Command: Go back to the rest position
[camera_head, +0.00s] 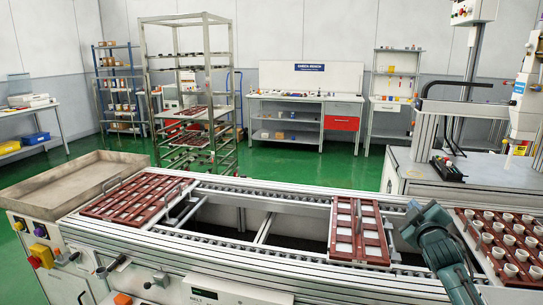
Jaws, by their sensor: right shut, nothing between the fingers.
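My right arm comes in from the bottom right of the head view, and its teal right gripper (413,208) is over the conveyor (240,262), between the middle tray and the tray of cups. The gripper is shut with nothing held, and its fingertips are small and hard to make out. My left gripper is not in view.
A long red-brown tray (107,212) lies on the conveyor's left part and a smaller one (341,252) right of centre. At right, a red-brown tray (488,262) holds several white cups (509,240). A metal basin (65,186) is at left; a tall rack (146,85) stands behind.

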